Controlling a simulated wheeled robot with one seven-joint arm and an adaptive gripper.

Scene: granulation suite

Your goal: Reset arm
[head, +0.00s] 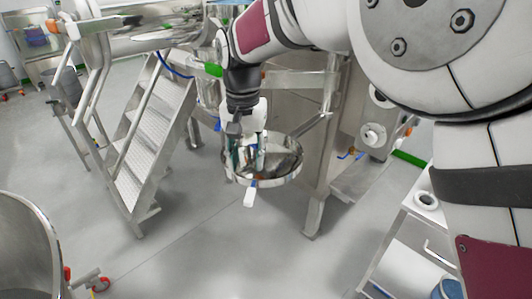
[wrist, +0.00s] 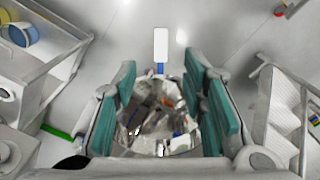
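My arm reaches out from the right in the head view, with my gripper (head: 247,163) pointing down over a round shiny metal bowl (head: 287,160). In the wrist view my gripper (wrist: 162,74) has its two teal-padded fingers spread wide, with nothing held between them. The bowl (wrist: 157,104) shows below and between the fingers. A white handle-like piece (head: 250,197) with a blue part sticks out at the bowl's near edge; it also shows in the wrist view (wrist: 161,40). I cannot tell whether the fingertips reach inside the rim.
Metal steps with rails (head: 150,125) stand left of the bowl. Steel equipment (head: 305,120) stands close behind and right of it. A cart (head: 405,240) is at lower right, and a large steel vessel (head: 28,250) at lower left. The middle floor is clear.

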